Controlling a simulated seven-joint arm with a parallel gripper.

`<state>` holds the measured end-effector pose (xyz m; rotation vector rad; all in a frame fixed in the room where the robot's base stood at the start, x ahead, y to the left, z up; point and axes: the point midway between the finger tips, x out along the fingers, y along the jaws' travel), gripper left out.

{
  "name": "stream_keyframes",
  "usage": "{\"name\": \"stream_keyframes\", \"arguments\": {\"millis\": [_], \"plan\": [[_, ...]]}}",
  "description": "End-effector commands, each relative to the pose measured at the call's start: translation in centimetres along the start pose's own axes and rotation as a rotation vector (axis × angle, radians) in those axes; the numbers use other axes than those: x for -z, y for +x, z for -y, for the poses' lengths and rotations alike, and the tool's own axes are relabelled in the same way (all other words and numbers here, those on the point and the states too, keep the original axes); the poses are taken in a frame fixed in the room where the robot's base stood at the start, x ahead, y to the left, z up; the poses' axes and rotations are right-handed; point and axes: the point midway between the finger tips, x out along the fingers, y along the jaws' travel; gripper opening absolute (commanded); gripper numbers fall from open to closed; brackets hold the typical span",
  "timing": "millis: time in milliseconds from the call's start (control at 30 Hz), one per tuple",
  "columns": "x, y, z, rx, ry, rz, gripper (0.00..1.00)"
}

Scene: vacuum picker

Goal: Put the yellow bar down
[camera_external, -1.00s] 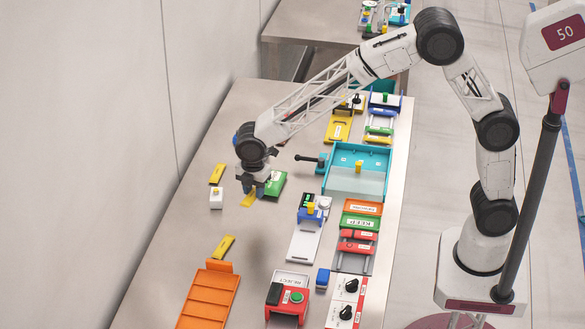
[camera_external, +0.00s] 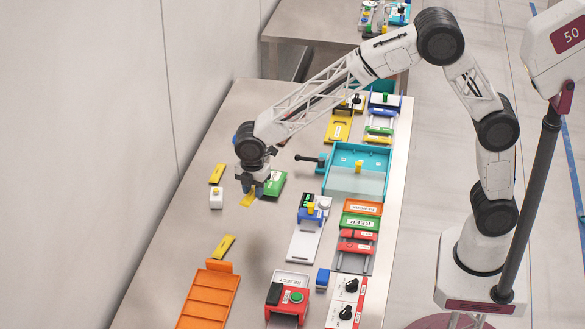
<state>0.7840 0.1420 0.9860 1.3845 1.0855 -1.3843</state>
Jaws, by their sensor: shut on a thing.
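My gripper (camera_external: 252,188) is low over the left part of the table, pointing down. It is shut on a yellow bar (camera_external: 247,200), whose near end shows below the fingers. The rest of the bar is hidden by the gripper. I cannot tell whether the bar touches the table. A green block with a white label (camera_external: 276,184) is just to the right of the fingers. Two other yellow bars lie on the table, one behind and to the left (camera_external: 217,173) and one nearer the camera (camera_external: 224,246).
A white block (camera_external: 216,198) stands left of my gripper. An orange tray with slots (camera_external: 208,297) is at the front left. A teal bin (camera_external: 357,184) and several coloured fixtures fill the right side. The table (camera_external: 250,250) is bare in front of my gripper.

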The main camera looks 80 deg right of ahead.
Motion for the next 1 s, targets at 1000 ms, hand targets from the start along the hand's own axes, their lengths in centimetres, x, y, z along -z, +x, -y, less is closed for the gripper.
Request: {"name": "stream_keyframes", "arguments": {"millis": [1000], "plan": [[26.9, -1.0, 1.6, 0.001, -0.180, 0.001, 0.10]]}}
